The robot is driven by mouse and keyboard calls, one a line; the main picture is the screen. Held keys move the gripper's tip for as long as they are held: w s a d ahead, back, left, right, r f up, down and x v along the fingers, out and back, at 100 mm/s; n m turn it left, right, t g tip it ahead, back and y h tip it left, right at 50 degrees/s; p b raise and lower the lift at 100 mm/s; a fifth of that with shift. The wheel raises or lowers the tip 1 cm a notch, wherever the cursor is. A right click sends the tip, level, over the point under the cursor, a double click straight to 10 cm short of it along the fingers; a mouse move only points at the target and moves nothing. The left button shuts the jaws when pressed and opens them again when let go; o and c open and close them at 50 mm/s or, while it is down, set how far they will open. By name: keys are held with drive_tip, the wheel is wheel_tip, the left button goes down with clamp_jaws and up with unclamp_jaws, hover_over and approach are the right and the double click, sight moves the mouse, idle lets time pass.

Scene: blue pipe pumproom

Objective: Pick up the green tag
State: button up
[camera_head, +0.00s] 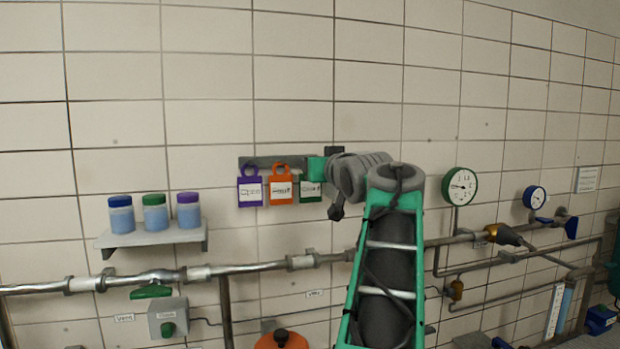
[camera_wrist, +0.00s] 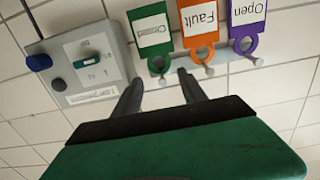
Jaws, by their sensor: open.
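The green tag (camera_wrist: 153,32), with a white label reading "Closed", hangs by its ring on a peg, upside down in the wrist view. In the head view the green tag (camera_head: 310,190) is the rightmost of three, partly covered by my arm. My gripper (camera_wrist: 159,77) is open and empty. Its two dark fingertips lie either side of the green tag's ring in the wrist view; the depth gap is hard to tell. In the head view my arm hides the fingers.
An orange tag (camera_head: 281,188) and a purple tag (camera_head: 250,188) hang beside it on the same rack. A grey control box (camera_wrist: 102,45) with knobs is close by in the wrist view. A shelf (camera_head: 150,237) holds three jars. A pipe (camera_head: 240,268) runs below.

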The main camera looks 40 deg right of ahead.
drive_tip(key=x, duration=0.1)
drive_tip(key=p+x, duration=0.1)
drive_tip(key=x, duration=0.1)
drive_tip(key=p+x, duration=0.1)
drive_tip(key=shift+w+r, duration=0.2)
drive_tip(key=shift+r, duration=0.05)
drive_tip(key=shift+w+d+f, duration=0.1)
drive_tip(key=shift+w, duration=0.05)
clamp_jaws()
